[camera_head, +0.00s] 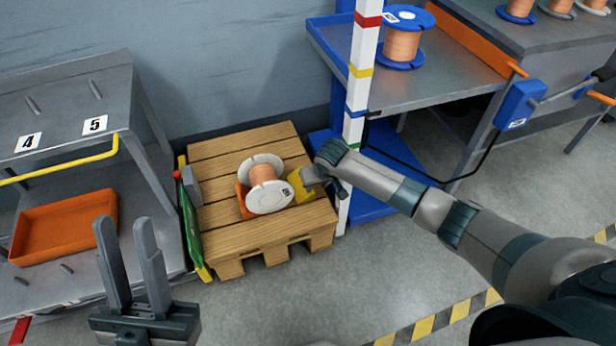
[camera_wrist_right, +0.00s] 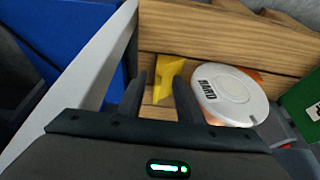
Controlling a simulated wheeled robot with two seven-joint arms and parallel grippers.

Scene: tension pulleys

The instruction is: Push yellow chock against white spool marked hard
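The white spool (camera_head: 269,198), wound with copper wire, lies on its side on the wooden pallet (camera_head: 225,238). Its flange reads HARD in the right wrist view (camera_wrist_right: 232,92). The yellow chock (camera_head: 299,188) sits on the pallet just right of the spool, and close beside its flange in the right wrist view (camera_wrist_right: 172,62). My right gripper (camera_head: 318,180) is at the chock's outer side. In the right wrist view its fingers (camera_wrist_right: 156,85) are apart, one partly covering the chock; contact is unclear.
An orange chock (camera_head: 242,198) shows at the spool's left. A red, white, yellow and blue striped post (camera_head: 358,85) stands behind the right arm. A grey shelf with an orange tray (camera_head: 62,226) is left of the pallet. Green and yellow items (camera_head: 190,225) line its left edge.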

